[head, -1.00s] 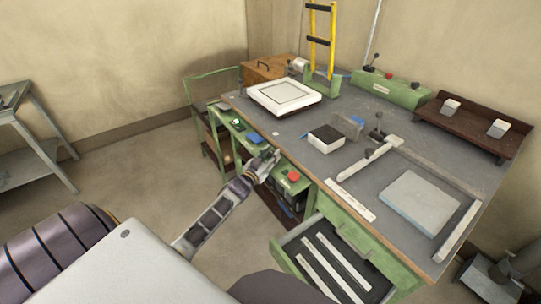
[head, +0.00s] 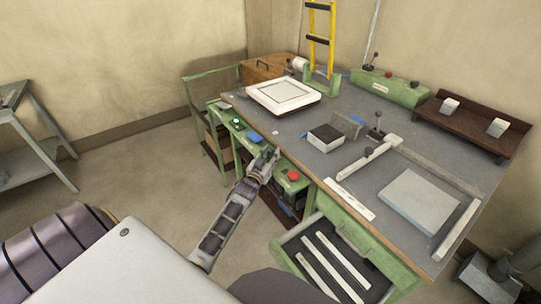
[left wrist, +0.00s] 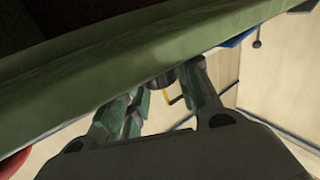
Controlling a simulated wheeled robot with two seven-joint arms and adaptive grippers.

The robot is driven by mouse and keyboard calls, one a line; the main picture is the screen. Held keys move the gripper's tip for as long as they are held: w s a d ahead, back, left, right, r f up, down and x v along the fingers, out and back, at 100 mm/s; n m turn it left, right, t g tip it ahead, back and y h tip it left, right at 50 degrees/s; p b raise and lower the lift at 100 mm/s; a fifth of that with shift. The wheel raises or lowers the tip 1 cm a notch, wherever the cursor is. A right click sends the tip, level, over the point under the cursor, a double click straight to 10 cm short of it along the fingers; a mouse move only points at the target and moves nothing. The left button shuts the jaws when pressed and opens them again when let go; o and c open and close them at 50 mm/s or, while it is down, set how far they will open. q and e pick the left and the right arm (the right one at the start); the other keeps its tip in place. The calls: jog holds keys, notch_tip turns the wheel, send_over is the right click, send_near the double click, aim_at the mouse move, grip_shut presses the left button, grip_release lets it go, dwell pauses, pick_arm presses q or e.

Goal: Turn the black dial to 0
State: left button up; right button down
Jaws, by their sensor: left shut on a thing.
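My left gripper (head: 270,157) is at the green control panel (head: 283,171) on the front of the bench, between a blue button and a red button. In the left wrist view the dark dial (left wrist: 161,77) shows between the two fingers of the gripper (left wrist: 165,90), under the edge of the green panel. The fingers are shut on it. In the head view the gripper hides the dial, and its pointer and scale cannot be read in either view. My right gripper is not in view.
The red button (head: 293,175) is just right of the gripper, and the blue button (head: 252,149) is to its left. A green lit button (head: 237,122) is farther left. An open drawer (head: 325,262) with pale strips sticks out at lower right.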

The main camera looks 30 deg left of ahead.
pick_arm(q)
jog(key=o, duration=1)
jog(key=shift+d, duration=0.1)
jog(key=s+d, duration=0.1)
jog(key=s, duration=1)
jog(key=shift+s+d, duration=0.4)
